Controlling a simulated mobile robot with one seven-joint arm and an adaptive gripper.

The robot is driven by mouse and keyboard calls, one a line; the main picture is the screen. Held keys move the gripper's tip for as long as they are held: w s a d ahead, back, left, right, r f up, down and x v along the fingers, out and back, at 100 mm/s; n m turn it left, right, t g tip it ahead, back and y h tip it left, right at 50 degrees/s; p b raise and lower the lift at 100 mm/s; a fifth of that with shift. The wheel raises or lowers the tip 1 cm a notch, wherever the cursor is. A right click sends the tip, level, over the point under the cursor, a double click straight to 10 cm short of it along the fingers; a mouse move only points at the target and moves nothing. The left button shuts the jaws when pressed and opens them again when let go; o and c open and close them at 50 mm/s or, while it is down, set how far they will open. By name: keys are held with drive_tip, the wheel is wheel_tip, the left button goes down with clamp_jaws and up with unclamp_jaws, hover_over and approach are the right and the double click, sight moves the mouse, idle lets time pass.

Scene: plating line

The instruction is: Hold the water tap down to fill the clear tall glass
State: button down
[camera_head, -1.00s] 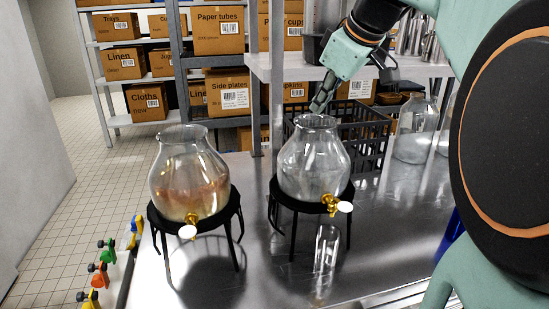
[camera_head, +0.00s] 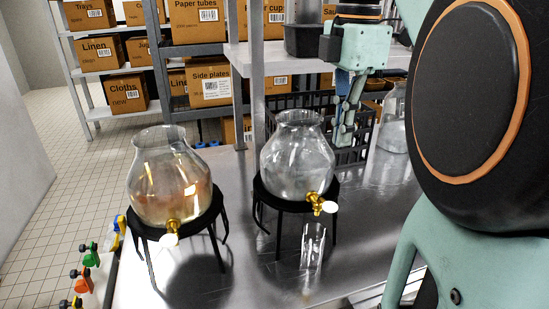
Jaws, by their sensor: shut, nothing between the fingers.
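A clear tall glass (camera_head: 313,247) stands upright on the steel counter below the brass tap (camera_head: 318,203) of the right dispenser. That tap has a white handle (camera_head: 329,207). The right dispenser (camera_head: 298,160) is a clear jar with colourless contents on a black stand (camera_head: 281,203). The left dispenser (camera_head: 170,180) holds an amber liquid and has its own brass tap with a white handle (camera_head: 169,240). My gripper (camera_head: 344,138) is shut and empty, pointing down behind and right of the right dispenser, apart from the tap and glass.
A black crate (camera_head: 362,150) stands behind my gripper. A glass jar (camera_head: 393,125) is at the right, near my arm. A raised shelf (camera_head: 290,55) runs above the counter's back. The counter (camera_head: 365,215) right of the glass is clear.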

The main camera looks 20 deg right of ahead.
sight(332, 206)
drive_tip(key=shift+f, duration=0.1)
wheel_tip(332, 206, down, 14)
drive_tip(key=shift+r+b, duration=0.1)
drive_tip(key=shift+b, duration=0.75)
